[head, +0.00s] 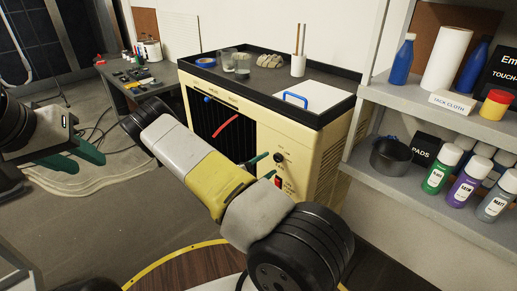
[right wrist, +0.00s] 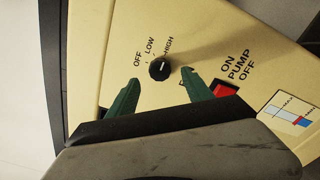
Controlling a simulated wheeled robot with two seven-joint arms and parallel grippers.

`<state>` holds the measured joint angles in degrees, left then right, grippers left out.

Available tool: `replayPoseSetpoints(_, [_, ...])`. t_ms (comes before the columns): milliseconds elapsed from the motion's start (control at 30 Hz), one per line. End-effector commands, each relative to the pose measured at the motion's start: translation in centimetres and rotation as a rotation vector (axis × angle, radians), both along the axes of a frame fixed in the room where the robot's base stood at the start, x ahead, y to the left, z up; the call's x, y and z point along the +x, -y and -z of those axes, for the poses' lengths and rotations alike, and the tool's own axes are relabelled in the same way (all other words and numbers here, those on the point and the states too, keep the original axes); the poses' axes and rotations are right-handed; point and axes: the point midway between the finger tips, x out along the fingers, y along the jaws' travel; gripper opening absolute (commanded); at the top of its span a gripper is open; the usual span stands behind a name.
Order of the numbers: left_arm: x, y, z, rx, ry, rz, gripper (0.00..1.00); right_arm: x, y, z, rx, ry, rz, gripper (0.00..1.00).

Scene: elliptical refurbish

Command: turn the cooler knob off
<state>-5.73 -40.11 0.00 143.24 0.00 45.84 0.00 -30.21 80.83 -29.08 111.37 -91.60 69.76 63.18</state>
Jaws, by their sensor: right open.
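The cooler (head: 325,155) is a cream cabinet with a dark tray top. Its small black knob (head: 279,157) is on the front panel. In the right wrist view the knob (right wrist: 159,68) has OFF, LOW and HIGH printed around it, and its white mark seems turned toward HIGH. My right gripper (head: 267,165) is open, with its green fingers near the panel. In the right wrist view its fingertips (right wrist: 160,79) are on either side of and slightly below the knob, without visible contact. My left gripper (head: 91,161) is at the far left, away from the cooler, its fingers apart and empty.
A red pump switch (right wrist: 224,91) is close to the right finger. The cooler's top holds a jar, a cup with sticks and a blue-handled white board (head: 313,94). Shelves (head: 430,105) with bottles stand close on the right. A cluttered bench (head: 140,85) is behind left.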

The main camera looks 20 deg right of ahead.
Motion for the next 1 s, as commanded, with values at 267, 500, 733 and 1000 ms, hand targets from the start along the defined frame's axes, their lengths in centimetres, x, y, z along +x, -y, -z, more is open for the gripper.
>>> replayPoseSetpoints(267, [0.0, 0.0, 0.0, 0.0, 0.0, 0.0, 0.36, 1.5, 3.7, 0.0, 0.0, 0.0, 0.002, 0.59])
replayPoseSetpoints(500, [0.0, 0.0, 0.0, 0.0, 0.0, 0.0, 0.36, 1.8, 4.3, 0.0, 0.0, 0.0, 0.001, 0.59])
replayPoseSetpoints(733, [0.0, 0.0, 0.0, 0.0, 0.0, 0.0, 0.36, 1.8, 4.3, 0.0, 0.0, 0.0, 0.001, 0.42])
replayPoseSetpoints(1000, [0.0, 0.0, 0.0, 0.0, 0.0, 0.0, 0.36, 1.8, 4.3, 0.0, 0.0, -0.001, 0.001, 0.0])
